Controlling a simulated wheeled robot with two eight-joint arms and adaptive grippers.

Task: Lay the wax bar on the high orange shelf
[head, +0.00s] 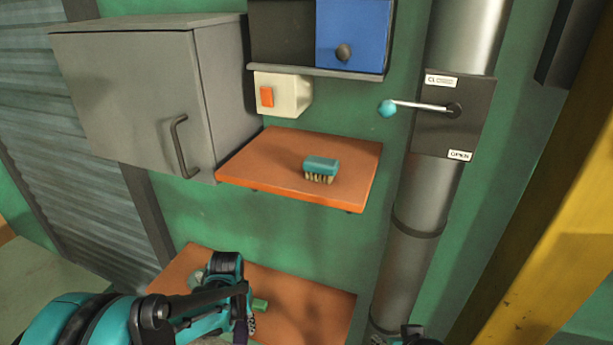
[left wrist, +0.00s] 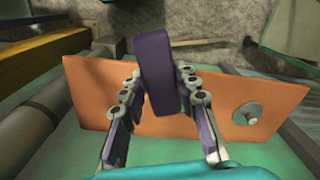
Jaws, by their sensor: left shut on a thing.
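The left gripper (head: 248,308) is low in the head view, over the lower orange shelf. In the left wrist view its fingers (left wrist: 160,84) are shut on a dark purple block, which I take as the wax bar (left wrist: 159,70). The bar stands out past both fingertips. In the head view the arm largely hides the bar. The high orange shelf (head: 262,165) is above the gripper and bears a teal brush (head: 320,165), bristles down, right of its middle. A dark and teal part, probably my right gripper (head: 412,334), barely shows at the bottom edge.
The lower orange shelf (head: 315,305) bears a round pale thing (head: 196,279). A small green thing (head: 260,305) shows beside the left gripper. A grey cabinet (head: 130,95) is left of the high shelf; a pipe with a lever (head: 420,106) is right. The high shelf's left part is clear.

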